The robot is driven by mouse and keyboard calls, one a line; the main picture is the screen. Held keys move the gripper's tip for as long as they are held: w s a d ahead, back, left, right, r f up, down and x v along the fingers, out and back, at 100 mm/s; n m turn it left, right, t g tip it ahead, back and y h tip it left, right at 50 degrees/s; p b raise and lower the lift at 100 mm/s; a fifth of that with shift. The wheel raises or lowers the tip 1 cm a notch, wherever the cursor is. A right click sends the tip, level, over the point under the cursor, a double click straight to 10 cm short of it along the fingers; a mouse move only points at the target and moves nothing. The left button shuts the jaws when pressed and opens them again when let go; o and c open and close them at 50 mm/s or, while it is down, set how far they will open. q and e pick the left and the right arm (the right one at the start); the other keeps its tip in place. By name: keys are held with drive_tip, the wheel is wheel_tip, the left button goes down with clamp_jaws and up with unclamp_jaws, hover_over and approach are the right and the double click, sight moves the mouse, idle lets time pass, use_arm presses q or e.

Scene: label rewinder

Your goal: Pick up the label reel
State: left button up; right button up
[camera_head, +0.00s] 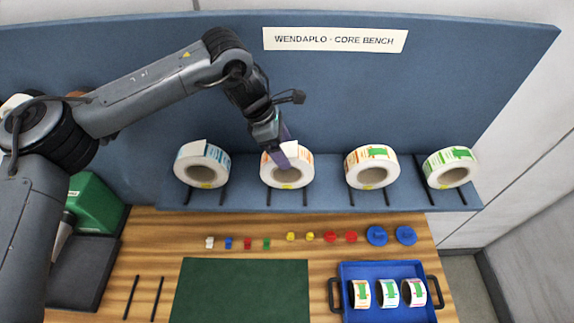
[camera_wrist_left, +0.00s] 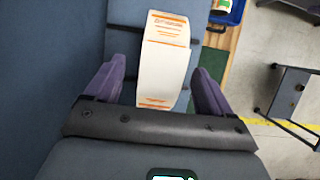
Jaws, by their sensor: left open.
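Several label reels stand in a row on the blue shelf (camera_head: 330,195), each on a pair of dark rails. My left gripper (camera_head: 280,155) is at the second reel from the left (camera_head: 288,178), a white reel with orange print. In the left wrist view this reel (camera_wrist_left: 163,60) lies between the two purple fingers of my open gripper (camera_wrist_left: 158,85), with a gap on each side. The other reels are a blue-printed one (camera_head: 202,165), an orange and green one (camera_head: 371,167) and a green one (camera_head: 450,167). My right gripper is not in view.
A blue tray (camera_head: 388,270) with dark handles holds three small reels at the right of the wooden bench (camera_head: 150,225). A green mat (camera_head: 240,290) lies in front. Small coloured parts (camera_head: 267,243) line the bench below the shelf. A blue back panel (camera_head: 340,100) rises behind the reels.

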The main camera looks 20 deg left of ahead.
use_arm(q)
drive_tip(key=p+x, duration=0.1)
drive_tip(key=x, duration=0.2)
drive_tip(key=shift+d, duration=0.25)
drive_tip(key=shift+d+f, duration=0.1)
drive_tip(key=shift+f, duration=0.45)
drive_tip(key=shift+c, duration=0.5)
drive_tip(key=c, duration=1.2)
drive_tip(key=shift+r, duration=0.15)
drive_tip(key=shift+c, duration=1)
drive_tip(key=shift+r, duration=0.1)
